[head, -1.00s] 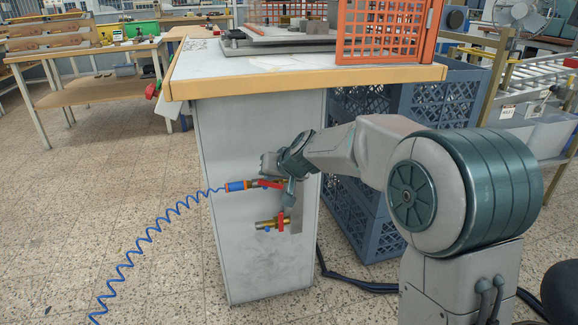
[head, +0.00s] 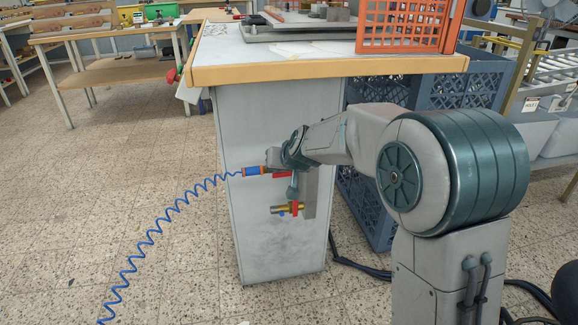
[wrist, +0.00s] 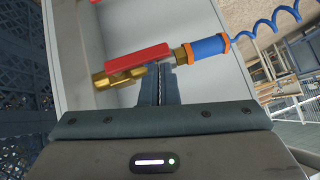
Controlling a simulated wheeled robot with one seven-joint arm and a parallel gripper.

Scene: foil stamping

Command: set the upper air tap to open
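The upper air tap has a red lever handle (wrist: 137,57), a brass body (wrist: 118,77) and a blue hose fitting (wrist: 208,47). In the wrist view the handle lies roughly in line with the brass body. In the head view the tap's red handle (head: 282,174) is partly hidden by my wrist. My gripper (wrist: 158,75) has its fingers together, with only a thin line between them and nothing seen held. The fingertips are right beside the tap body and handle; I cannot tell whether they touch. A lower brass tap (head: 287,209) sits below on the same panel.
The taps are on a grey cabinet panel (head: 275,250) under a wood-edged worktop (head: 330,70). A coiled blue hose (head: 160,228) runs to the floor at left. Blue-grey crates (head: 365,210) stand at right. The floor at left is otherwise open.

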